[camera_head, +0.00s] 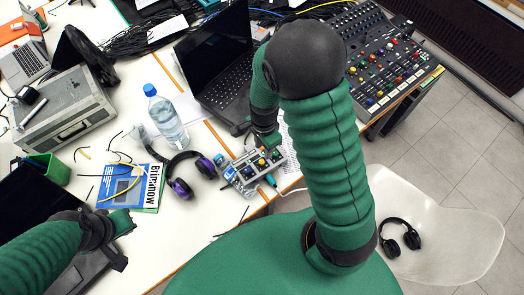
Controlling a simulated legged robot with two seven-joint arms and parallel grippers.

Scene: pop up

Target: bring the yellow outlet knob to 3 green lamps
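A small grey device (240,176) with blue parts and several coloured knobs stands near the table's front edge. A yellow knob (262,162) shows on its top. The lamps are too small to tell whether they are lit green. My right gripper (268,143) points down at the device's back right side, right by the knobs. I cannot tell whether it touches one, and its fingertips are partly hidden. My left gripper (124,242) is empty, with its fingers apart, over the table's front left, far from the device.
A laptop (215,60) and a mixing console (385,65) stand behind. A white chair (455,235) is at right.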

